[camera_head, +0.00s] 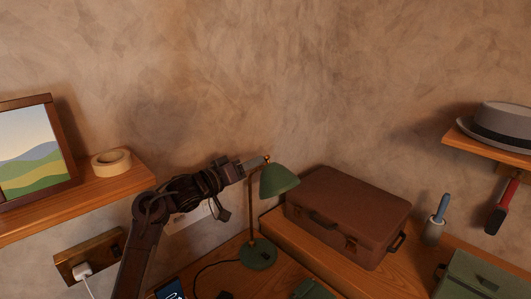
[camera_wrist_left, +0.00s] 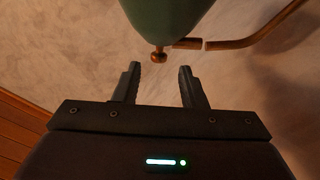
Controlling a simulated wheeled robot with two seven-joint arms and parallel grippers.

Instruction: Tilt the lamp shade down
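A desk lamp with a green shade (camera_head: 277,180) stands on a wooden desk; its thin brass stem rises from a round green base (camera_head: 258,254). The shade's open side faces down and to the right. My left gripper (camera_head: 259,163) is at the shade's upper left, near its top. In the left wrist view the gripper (camera_wrist_left: 158,82) is open, with nothing between its fingers. The shade (camera_wrist_left: 165,18) and its small brass knob (camera_wrist_left: 159,56) are just beyond the fingertips, and the brass arm (camera_wrist_left: 255,38) runs off to the right. My right gripper is not seen.
A brown suitcase (camera_head: 347,214) lies on a raised surface right of the lamp. A shelf (camera_head: 85,195) at left holds a framed picture (camera_head: 33,152) and a tape roll (camera_head: 111,162). A hat (camera_head: 498,122) sits on the right shelf. A green box (camera_head: 478,274) is at lower right.

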